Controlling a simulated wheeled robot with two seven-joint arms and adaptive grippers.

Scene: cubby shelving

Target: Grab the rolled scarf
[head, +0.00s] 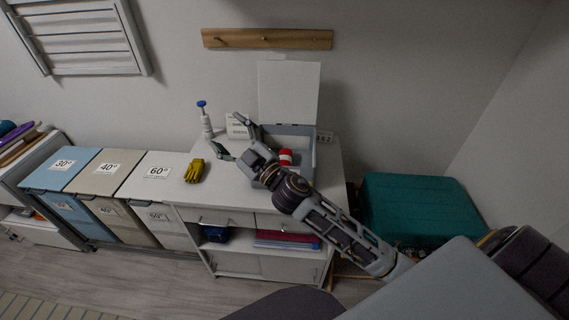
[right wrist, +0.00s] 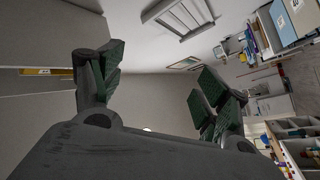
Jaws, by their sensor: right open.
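My right gripper (head: 226,134) is open and empty above the white cabinet, beside a grey open box (head: 302,140). In the right wrist view its fingers (right wrist: 158,80) are spread wide with only wall and room behind them. A small red and white thing (head: 286,157) shows inside the box, partly hidden by my wrist; I cannot tell whether it is the rolled scarf. On the shelf unit at far left lie rolled-looking items, among them a purple one (head: 17,133). My left gripper is not in view.
Yellow gloves (head: 195,171) and a white bottle with a blue top (head: 205,120) stand on the white cabinet (head: 228,190). Hampers labelled 30, 40 and 60 (head: 150,185) stand left of it. A teal-topped box (head: 420,205) is at right. A wooden peg rail (head: 266,38) is above.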

